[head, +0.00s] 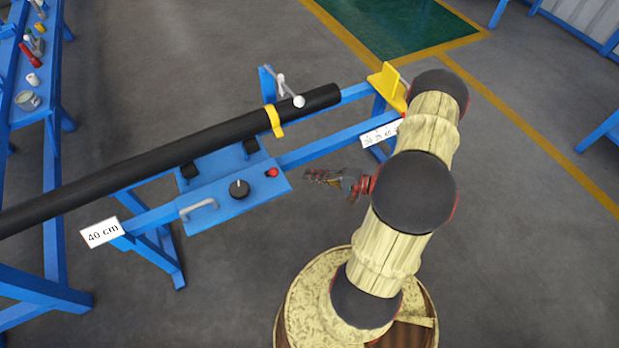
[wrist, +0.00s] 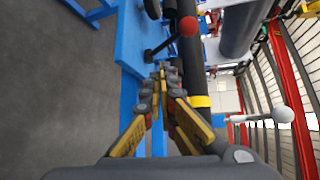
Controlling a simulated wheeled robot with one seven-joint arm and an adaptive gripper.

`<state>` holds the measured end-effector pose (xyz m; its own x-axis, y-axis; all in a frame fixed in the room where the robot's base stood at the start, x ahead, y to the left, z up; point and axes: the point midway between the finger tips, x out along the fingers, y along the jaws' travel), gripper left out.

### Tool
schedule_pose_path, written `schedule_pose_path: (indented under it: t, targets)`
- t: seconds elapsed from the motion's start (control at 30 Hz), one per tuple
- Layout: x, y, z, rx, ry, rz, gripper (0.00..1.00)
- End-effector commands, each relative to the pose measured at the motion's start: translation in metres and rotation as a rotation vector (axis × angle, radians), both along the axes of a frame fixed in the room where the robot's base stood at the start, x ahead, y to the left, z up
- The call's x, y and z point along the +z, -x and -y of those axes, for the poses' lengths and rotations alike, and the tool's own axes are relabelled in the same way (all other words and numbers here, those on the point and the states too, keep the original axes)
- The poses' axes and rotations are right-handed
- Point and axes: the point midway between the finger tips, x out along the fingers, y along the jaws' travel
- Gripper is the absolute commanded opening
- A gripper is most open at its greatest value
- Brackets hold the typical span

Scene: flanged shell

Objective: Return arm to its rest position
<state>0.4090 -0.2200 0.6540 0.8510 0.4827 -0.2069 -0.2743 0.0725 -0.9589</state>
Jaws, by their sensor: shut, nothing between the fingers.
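My gripper (head: 322,177) is small in the head view, at the left of my arm's dark joint. It hangs in front of the blue pipe stand, apart from the black pipe (head: 200,150) as far as I can tell. In the wrist view its fingers (wrist: 161,72) come together at the tips and hold nothing. My arm is folded up over my base, with its upper links hiding part of the stand's right end.
A blue bench stands at left.

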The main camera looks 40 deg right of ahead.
Motion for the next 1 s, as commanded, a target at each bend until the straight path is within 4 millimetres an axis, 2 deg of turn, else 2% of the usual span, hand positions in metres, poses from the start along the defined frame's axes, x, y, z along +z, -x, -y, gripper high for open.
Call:
schedule_pose_path:
  t: [0.47,0.67,0.83,0.9,1.0]
  targets:
    - [0.0,0.0,0.0,0.0,-0.002,-0.001,0.0]
    - [-0.006,0.003,-0.003,-0.013,-0.101,-0.083,0.0]
    - [-0.019,0.035,-0.046,0.072,-0.271,-0.285,0.0]
    - [-0.015,0.05,-0.059,0.118,-0.309,-0.37,0.0]
    - [0.0,0.069,-0.071,0.193,-0.314,-0.49,0.0]
